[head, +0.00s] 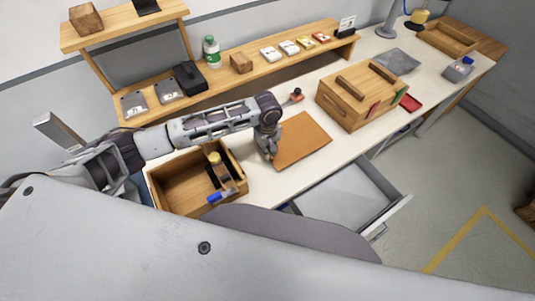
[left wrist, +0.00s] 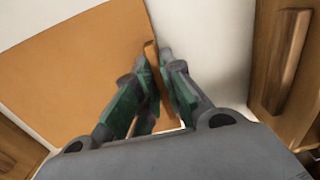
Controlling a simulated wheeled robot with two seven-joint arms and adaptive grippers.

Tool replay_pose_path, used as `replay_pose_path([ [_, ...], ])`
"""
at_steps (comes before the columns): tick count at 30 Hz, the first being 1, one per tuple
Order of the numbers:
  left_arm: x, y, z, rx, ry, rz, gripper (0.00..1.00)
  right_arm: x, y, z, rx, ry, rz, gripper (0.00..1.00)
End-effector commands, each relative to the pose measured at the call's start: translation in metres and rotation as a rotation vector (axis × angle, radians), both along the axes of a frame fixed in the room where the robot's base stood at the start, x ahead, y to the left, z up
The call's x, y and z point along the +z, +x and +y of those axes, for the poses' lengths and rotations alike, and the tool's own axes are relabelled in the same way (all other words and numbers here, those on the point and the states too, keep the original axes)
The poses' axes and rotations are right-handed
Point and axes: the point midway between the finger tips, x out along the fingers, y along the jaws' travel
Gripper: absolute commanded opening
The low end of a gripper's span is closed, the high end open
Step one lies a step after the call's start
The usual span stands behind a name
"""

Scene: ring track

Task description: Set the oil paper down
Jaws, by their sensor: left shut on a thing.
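My left gripper (head: 270,153) is at the left edge of a flat orange-brown sheet (head: 304,140) on the white workbench. In the left wrist view, the green-padded fingers (left wrist: 152,95) are shut on a thin brown strip (left wrist: 152,54), which I take to be the oil paper. The strip stands on edge between the fingers, by the edge of the orange-brown sheet (left wrist: 70,65). I cannot tell whether the strip touches or belongs to the sheet. The fingers hide most of it. My right gripper is not in view.
An open wooden tray (head: 168,181) with tools stands left of the gripper. A lidded wooden box (head: 350,106) stands to the right. A drawer (head: 345,195) is open below the front edge. A wooden shelf (head: 215,77) runs along the back.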

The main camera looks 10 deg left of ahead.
Motion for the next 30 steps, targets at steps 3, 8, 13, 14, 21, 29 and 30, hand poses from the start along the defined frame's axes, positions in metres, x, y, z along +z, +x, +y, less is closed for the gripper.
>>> replay_pose_path([
  [3, -0.012, -0.001, 0.000, 0.000, 0.001, 0.001, 0.00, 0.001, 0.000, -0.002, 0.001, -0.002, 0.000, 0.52],
  [8, -0.027, 0.000, 0.000, 0.000, 0.000, 0.000, 0.00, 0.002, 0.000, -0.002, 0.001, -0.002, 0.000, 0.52],
  [13, -0.031, 0.000, 0.000, 0.000, 0.000, 0.000, 0.00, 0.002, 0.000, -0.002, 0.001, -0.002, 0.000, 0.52],
  [14, -0.031, 0.000, 0.000, 0.000, 0.000, 0.000, 0.00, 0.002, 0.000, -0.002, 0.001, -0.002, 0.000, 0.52],
  [21, -0.032, 0.000, 0.000, 0.000, 0.000, 0.001, 0.00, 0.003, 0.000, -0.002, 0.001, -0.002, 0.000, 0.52],
  [29, -0.032, 0.000, 0.000, 0.000, 0.000, 0.000, 0.32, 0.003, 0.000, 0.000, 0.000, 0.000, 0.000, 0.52],
  [30, -0.032, 0.000, 0.000, 0.000, 0.000, 0.000, 0.32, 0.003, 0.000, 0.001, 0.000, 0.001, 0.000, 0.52],
])
